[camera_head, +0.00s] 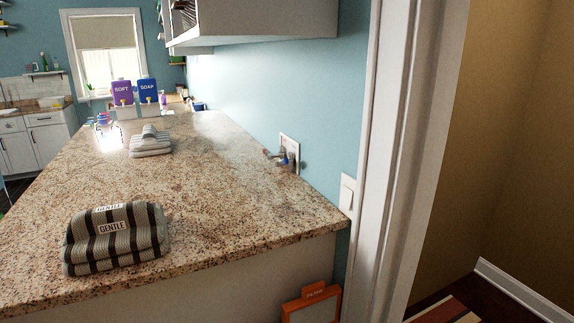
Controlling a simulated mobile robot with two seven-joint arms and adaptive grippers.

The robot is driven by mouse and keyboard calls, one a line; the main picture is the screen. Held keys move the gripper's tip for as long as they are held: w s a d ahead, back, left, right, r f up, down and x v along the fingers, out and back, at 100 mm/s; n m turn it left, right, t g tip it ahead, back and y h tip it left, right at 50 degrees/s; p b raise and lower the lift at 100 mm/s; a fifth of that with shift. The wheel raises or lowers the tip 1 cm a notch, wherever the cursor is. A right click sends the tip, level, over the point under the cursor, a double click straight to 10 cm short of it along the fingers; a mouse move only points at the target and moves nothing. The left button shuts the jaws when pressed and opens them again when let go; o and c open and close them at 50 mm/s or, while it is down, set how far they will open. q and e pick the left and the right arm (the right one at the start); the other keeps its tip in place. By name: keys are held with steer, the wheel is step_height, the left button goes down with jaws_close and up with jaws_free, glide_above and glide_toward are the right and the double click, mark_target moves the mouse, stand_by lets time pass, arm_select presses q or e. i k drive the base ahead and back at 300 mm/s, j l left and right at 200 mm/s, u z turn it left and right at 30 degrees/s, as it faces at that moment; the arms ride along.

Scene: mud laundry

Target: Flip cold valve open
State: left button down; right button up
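A small valve fitting (283,158) sits low on the blue wall at the right edge of the granite counter. It has a white wall plate (289,150) behind it, and reddish and bluish parts show on it. It is too small to tell which handle is the cold one or how it is turned. Neither of my grippers is in the head view.
The granite counter (215,190) is mostly clear before the valves. Striped towels labelled GENTLE (115,238) lie at its near left, grey folded towels (150,142) farther back. SOFT (122,91) and SOAP (148,90) dispensers stand behind. A white door frame (385,150) borders the right.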

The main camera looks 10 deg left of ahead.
mark_target(285, 161)
steer(key=i+j+z, duration=0.4)
steer(key=i+j, duration=0.3)
steer(key=i, duration=0.05)
